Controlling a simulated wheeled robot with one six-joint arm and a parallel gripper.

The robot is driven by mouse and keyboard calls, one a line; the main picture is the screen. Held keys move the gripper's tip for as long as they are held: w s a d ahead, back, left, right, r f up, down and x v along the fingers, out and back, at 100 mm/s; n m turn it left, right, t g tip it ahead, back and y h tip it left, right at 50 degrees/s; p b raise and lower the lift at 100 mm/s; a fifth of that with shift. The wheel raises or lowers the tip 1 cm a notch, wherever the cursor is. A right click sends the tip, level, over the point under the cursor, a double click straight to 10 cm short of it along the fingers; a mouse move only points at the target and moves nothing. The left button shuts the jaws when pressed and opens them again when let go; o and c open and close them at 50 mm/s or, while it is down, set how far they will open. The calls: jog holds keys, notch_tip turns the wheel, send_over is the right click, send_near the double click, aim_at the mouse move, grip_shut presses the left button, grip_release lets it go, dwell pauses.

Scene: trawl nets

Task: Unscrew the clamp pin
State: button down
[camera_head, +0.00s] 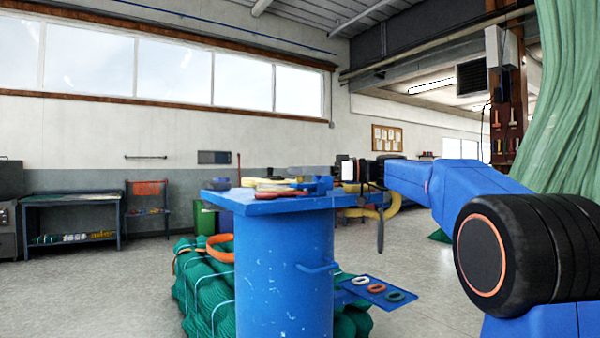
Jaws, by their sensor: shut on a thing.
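The blue clamp (318,184) stands on the right part of the blue round-based stand's flat top (270,204). A grey bar (308,171) lies at the clamp's upper side. My gripper (338,169) comes in from the right at the clamp and is shut at its right end. The clamp pin is too small and too covered by the gripper to make out apart. How far it is screwed in cannot be told.
Green net bundles (205,290) lie around the base. A green net (570,100) hangs at right.

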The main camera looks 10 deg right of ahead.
jog(key=c, duration=1.9)
grip_release()
jog(key=shift+o, duration=0.2)
jog(key=shift+d, duration=0.1)
jog(key=v, duration=1.7)
jog(key=shift+s+d+f, duration=0.1)
